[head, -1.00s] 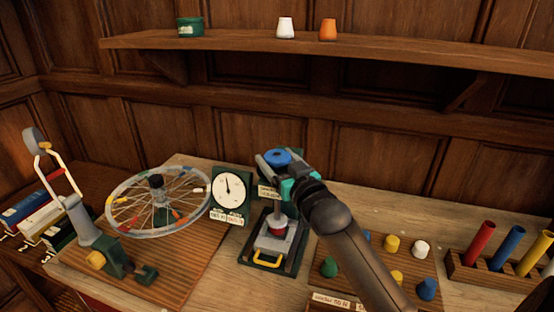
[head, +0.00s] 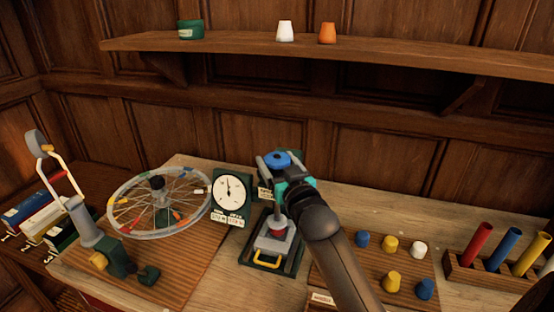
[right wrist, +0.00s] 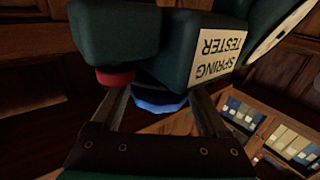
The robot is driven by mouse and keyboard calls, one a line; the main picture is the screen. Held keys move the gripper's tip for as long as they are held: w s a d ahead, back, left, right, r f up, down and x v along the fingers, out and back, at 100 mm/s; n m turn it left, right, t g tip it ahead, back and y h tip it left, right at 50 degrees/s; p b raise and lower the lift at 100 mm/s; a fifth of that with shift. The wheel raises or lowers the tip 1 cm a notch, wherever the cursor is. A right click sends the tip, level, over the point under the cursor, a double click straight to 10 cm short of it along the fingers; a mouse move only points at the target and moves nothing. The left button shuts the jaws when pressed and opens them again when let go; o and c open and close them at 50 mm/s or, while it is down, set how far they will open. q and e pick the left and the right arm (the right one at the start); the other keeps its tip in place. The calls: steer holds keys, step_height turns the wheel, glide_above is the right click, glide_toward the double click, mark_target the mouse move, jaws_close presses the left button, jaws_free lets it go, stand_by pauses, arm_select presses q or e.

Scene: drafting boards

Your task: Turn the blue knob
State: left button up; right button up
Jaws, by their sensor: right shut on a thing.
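The blue knob (head: 275,159) sits at the top of the dark green spring tester (head: 266,191). My right gripper (head: 277,163) is shut on the knob, with a finger at each side of it. In the right wrist view the knob's blue edge (right wrist: 158,106) shows between the two fingers, partly hidden behind the tester's head and label. The tester has a round white dial (head: 229,193), a red part below its head and a yellow handle (head: 267,258) at its base. My left gripper is not in view.
A spoked wheel (head: 112,212) on a stand is left of the dial. A board with several coloured pegs (head: 390,245) and a rack of coloured tubes (head: 460,270) stand at the right. A shelf (head: 400,53) with small cups runs above.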

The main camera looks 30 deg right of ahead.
steer(key=o, duration=1.2)
steer(key=shift+o, duration=0.2)
steer(key=shift+s, duration=0.1)
steer(key=v, duration=1.5)
